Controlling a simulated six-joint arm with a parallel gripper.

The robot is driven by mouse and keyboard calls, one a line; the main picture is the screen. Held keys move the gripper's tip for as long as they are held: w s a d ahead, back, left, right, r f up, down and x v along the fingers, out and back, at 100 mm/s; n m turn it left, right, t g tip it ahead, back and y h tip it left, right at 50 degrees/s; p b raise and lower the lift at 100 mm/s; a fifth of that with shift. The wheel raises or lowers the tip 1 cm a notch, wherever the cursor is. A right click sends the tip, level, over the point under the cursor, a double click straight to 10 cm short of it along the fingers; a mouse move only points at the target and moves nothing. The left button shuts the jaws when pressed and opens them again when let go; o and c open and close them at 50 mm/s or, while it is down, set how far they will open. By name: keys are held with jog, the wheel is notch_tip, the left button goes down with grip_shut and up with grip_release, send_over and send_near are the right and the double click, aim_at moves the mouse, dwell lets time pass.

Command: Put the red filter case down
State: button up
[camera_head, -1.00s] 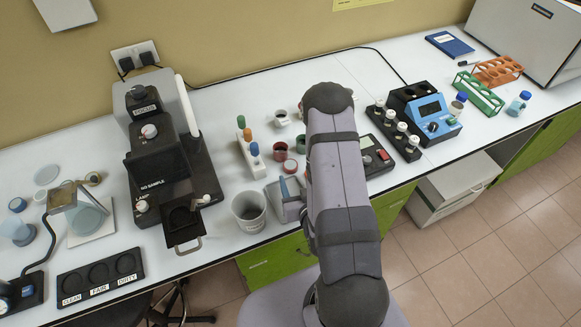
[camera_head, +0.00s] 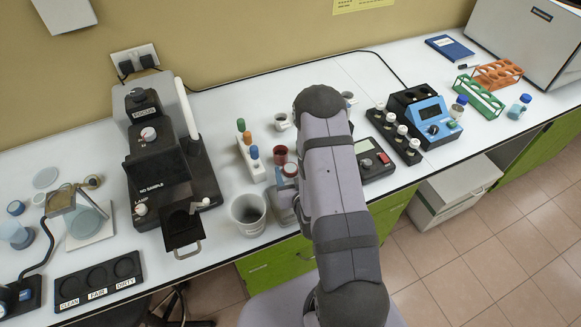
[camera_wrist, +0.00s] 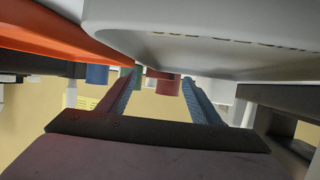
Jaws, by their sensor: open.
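The red filter case (camera_head: 280,155) stands on the white bench in the head view, right of the row of coloured-topped bottles. My gripper (camera_head: 288,180) is low over the bench, just in front of the case, partly hidden by my arm. In the wrist view, my gripper (camera_wrist: 160,84) has its two blue-grey fingers spread apart. The red case (camera_wrist: 162,84) shows between the far ends of the fingers, with gaps on both sides. I cannot tell how far it sits between the tips.
A grey beaker (camera_head: 248,210) stands left of my gripper near the front edge. The bottle rack (camera_head: 250,160) is close to the case's left. A white cup (camera_head: 282,121) stands behind. A black meter (camera_head: 372,160) lies right of my arm.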

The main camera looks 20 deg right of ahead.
aim_at(292, 172)
jog(key=shift+w+f, duration=0.2)
jog(key=shift+w, duration=0.2)
jog(key=shift+d, duration=0.1)
jog(key=shift+c, duration=0.7)
jog(key=c, duration=1.1)
jog(key=shift+r, duration=0.2)
notch_tip(292, 172, up, 10)
jog(key=b, duration=0.1)
jog(key=shift+f, duration=0.2)
